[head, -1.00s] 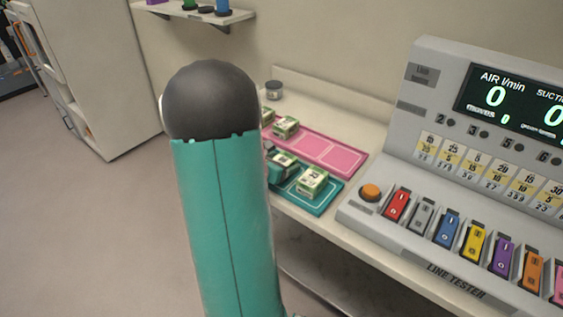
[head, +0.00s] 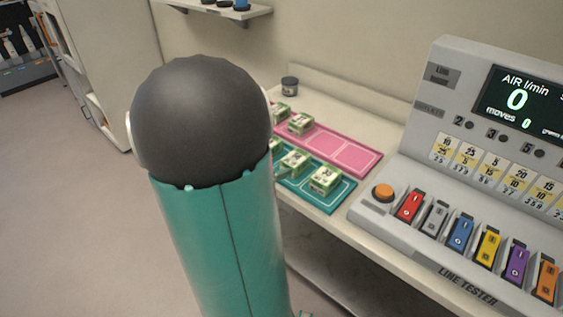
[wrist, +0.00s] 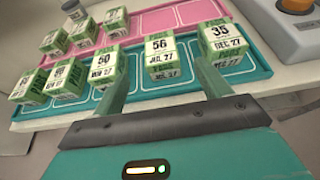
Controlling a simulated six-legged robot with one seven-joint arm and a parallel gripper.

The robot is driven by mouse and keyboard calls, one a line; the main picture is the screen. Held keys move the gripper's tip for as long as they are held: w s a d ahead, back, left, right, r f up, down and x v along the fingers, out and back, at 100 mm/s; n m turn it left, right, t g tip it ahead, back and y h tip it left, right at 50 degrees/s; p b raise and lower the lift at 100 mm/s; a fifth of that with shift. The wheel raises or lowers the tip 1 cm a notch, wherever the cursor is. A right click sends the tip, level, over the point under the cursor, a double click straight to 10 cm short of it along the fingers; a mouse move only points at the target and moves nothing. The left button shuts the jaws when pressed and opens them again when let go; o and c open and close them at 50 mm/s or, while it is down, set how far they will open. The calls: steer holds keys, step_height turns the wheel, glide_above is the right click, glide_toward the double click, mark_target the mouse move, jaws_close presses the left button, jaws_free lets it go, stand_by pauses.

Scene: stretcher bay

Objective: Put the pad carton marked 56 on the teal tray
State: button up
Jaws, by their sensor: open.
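The pad carton marked 56 (wrist: 160,56), white and green, sits upright on the teal tray (wrist: 262,72) in the wrist view, between the cartons marked 50 (wrist: 108,66) and 35 (wrist: 221,46). My gripper (wrist: 161,73) is open and empty. Its two green fingers spread on either side of the 56 carton's place in the picture, nearer the camera and apart from it. In the head view the teal tray (head: 340,199) shows with cartons on it, their numbers too small to read. My arm hides its left part and my gripper there.
A pink tray (head: 357,158) with several cartons lies behind the teal one and has empty outlined places. A dark jar (head: 289,86) stands at the back. The line tester (head: 440,222) with its orange button (head: 383,193) stands close on the right.

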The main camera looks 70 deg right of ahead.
steer(key=shift+w+a+r, duration=0.1)
steer(key=shift+w+a, duration=0.05)
steer(key=shift+a, duration=0.1)
